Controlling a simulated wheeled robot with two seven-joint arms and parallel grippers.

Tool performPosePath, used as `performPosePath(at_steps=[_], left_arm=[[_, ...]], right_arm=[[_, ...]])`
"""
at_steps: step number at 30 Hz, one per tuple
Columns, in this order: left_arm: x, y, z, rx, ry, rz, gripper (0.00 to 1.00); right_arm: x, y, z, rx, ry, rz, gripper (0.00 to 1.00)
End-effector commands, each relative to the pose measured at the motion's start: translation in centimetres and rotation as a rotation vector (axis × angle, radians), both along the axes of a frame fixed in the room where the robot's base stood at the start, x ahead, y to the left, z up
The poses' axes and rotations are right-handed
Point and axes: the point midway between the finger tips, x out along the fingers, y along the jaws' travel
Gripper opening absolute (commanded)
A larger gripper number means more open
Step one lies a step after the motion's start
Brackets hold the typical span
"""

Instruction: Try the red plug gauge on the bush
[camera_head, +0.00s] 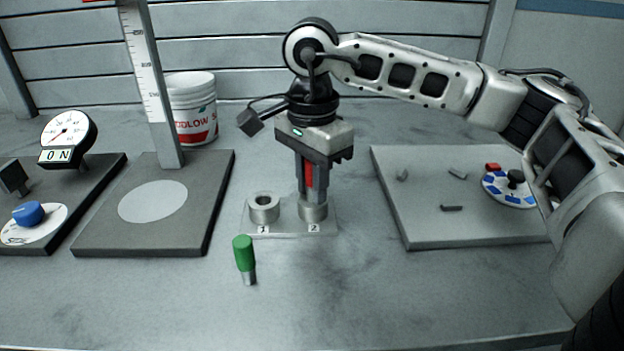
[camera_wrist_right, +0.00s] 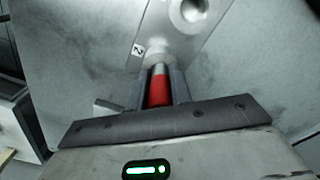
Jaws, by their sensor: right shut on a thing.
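My right gripper (camera_head: 311,192) points straight down and is shut on the red plug gauge (camera_head: 309,174). The red handle also shows between the fingers in the right wrist view (camera_wrist_right: 159,91), with its silver end toward bush 2. Bush 2 (camera_head: 313,212) is a grey metal ring directly below the fingers. The gauge stands upright over it, but the fingers hide whether its tip is inside the bore. Bush 1 (camera_head: 264,208) stands to the left with its hole open. The green plug gauge (camera_head: 244,259) stands in front of bush 1. My left gripper is out of view.
Both bushes sit on a thin pale plate (camera_head: 289,229). A dark base with a ruler column (camera_head: 155,95) and a dial gauge (camera_head: 68,135) stand left. A grey board (camera_head: 430,225) with small parts and a blue-white dial lies right.

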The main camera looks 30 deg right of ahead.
Motion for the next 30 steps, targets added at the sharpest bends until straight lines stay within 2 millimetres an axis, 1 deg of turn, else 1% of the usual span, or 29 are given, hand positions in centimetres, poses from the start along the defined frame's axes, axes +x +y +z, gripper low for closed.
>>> performPosePath(at_steps=[30], left_arm=[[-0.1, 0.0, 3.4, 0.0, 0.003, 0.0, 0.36]], right_arm=[[0.0, 0.0, 4.9, 0.0, 0.0, 0.0, 0.0]])
